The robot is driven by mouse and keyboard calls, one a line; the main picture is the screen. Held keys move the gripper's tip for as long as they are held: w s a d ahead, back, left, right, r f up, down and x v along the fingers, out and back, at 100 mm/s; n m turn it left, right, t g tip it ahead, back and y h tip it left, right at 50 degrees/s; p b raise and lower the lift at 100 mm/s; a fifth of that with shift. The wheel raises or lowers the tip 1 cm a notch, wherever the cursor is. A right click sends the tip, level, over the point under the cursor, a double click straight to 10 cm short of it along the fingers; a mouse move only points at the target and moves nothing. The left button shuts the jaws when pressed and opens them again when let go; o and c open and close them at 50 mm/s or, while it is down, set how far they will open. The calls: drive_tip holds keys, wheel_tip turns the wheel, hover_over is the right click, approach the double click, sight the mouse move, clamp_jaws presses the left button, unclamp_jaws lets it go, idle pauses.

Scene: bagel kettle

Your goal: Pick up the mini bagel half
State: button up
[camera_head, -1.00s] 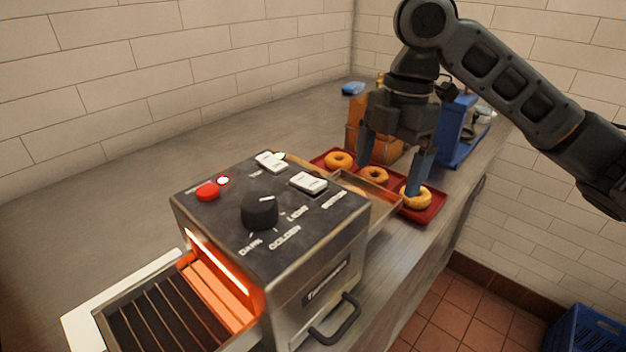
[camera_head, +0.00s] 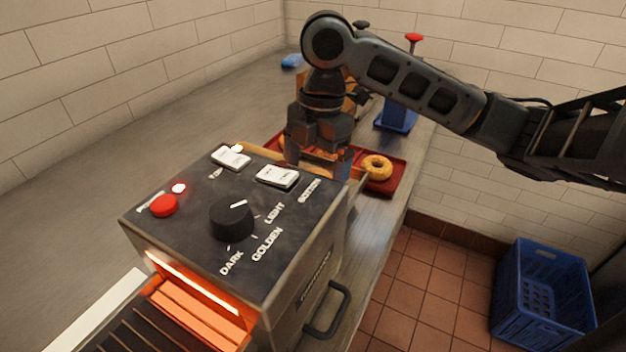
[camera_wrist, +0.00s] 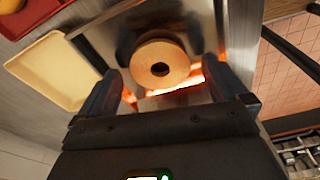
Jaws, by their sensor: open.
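In the wrist view the mini bagel half (camera_wrist: 172,52) is a pale tan ring with a dark hole. It lies on a steel surface in front of an orange glow. My gripper (camera_wrist: 165,75) is open, with one dark finger to either side of the bagel half's near edge. I see no contact, and the exact gap is unclear. In the head view my gripper (camera_head: 322,165) is low behind the toaster, its fingertips partly hidden. The bagel half cannot be made out there.
The steel toaster (camera_head: 225,225) with a black dial stands in front of my gripper. A red tray (camera_head: 396,178) with a golden bagel (camera_head: 378,167) is beyond it. A cream tray (camera_wrist: 48,72) shows left in the wrist view. A blue crate (camera_head: 540,300) stands on the floor.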

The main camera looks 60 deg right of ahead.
drive_tip(key=shift+f, duration=0.4)
drive_tip(key=c, duration=1.1)
drive_tip(key=shift+c, duration=0.2)
drive_tip(key=shift+r, duration=0.5)
wheel_tip(320, 180, up, 3)
drive_tip(key=shift+r, duration=0.2)
drive_tip(key=s+d+r+b, duration=0.1)
drive_tip(key=s+d+r, duration=0.5)
drive_tip(key=s, duration=0.4)
drive_tip(key=shift+r, duration=0.35)
drive_tip(key=shift+w, duration=0.1)
